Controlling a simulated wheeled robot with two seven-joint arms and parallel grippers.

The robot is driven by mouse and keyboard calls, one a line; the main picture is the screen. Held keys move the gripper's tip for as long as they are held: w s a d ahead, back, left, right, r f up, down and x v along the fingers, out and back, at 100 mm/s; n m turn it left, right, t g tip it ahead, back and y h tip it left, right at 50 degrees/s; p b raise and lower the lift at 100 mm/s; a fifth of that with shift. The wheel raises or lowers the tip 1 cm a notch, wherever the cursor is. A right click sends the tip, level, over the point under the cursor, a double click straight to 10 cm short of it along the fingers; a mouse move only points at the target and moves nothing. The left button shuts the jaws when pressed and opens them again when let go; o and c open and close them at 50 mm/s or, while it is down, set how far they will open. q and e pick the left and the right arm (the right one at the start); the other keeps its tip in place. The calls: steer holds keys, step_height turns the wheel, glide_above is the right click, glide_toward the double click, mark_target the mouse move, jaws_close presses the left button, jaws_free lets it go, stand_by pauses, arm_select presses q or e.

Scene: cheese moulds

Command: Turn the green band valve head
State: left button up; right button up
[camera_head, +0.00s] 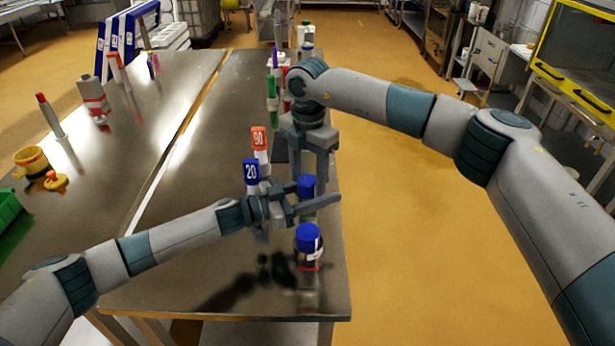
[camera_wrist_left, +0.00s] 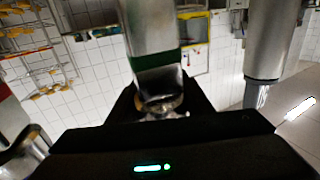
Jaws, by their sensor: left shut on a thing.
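A piece with a blue top (camera_head: 307,183) and a green band (camera_head: 308,209) stands near the right edge of the steel table. My left gripper (camera_head: 318,200) is shut around it from the left and hides part of its body. In the left wrist view, a metallic cylinder with a green band (camera_wrist_left: 158,58) rises from between the fingers of my left gripper (camera_wrist_left: 160,102). My right gripper (camera_head: 308,165) points down just behind the blue top. Its fingertips are partly hidden, and I cannot tell how far apart they are.
Another blue-capped piece with a red band (camera_head: 308,240) stands in front. A blue 20 marker (camera_head: 251,171) and an orange 90 marker (camera_head: 259,138) stand to the left. More coloured pieces (camera_head: 271,85) line the table behind.

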mark_target(308, 178)
steer(key=shift+s, duration=0.1)
step_height(308, 178, up, 12)
stand_by(0.9)
arm_select(q)
steer(key=o, duration=1.5)
steer(key=shift+c, duration=0.2)
steer(key=v, duration=1.2)
